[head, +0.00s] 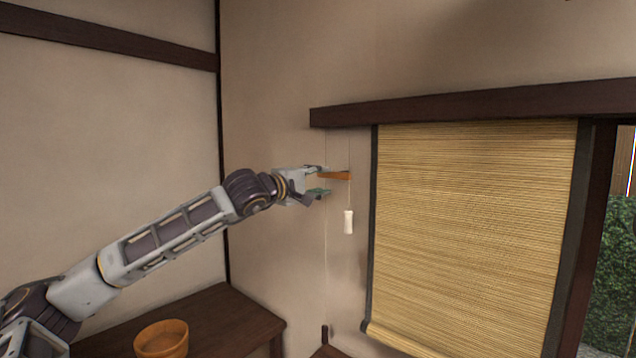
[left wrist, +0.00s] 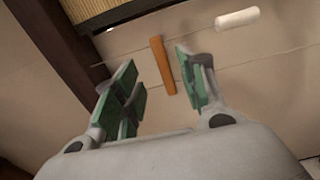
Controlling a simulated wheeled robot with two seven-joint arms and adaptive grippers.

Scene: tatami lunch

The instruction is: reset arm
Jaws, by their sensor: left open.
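My left arm reaches in from the left in the head view, with its left gripper (head: 322,182) up near the wall beside the blind. The gripper is open, its green-padded fingers apart; they also show in the left wrist view (left wrist: 158,82). A small orange bar (head: 338,175) is at the fingertips in the head view. In the left wrist view the orange bar (left wrist: 162,65) appears in line with the gap between the fingers. I cannot tell whether a finger touches it. My right gripper is in neither view.
A white cord pull (head: 348,222) hangs just right of the gripper and also shows in the left wrist view (left wrist: 237,18). A bamboo blind (head: 470,230) hangs under a dark beam (head: 470,103). Below, an orange bowl (head: 162,340) stands on a dark wooden table (head: 235,315).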

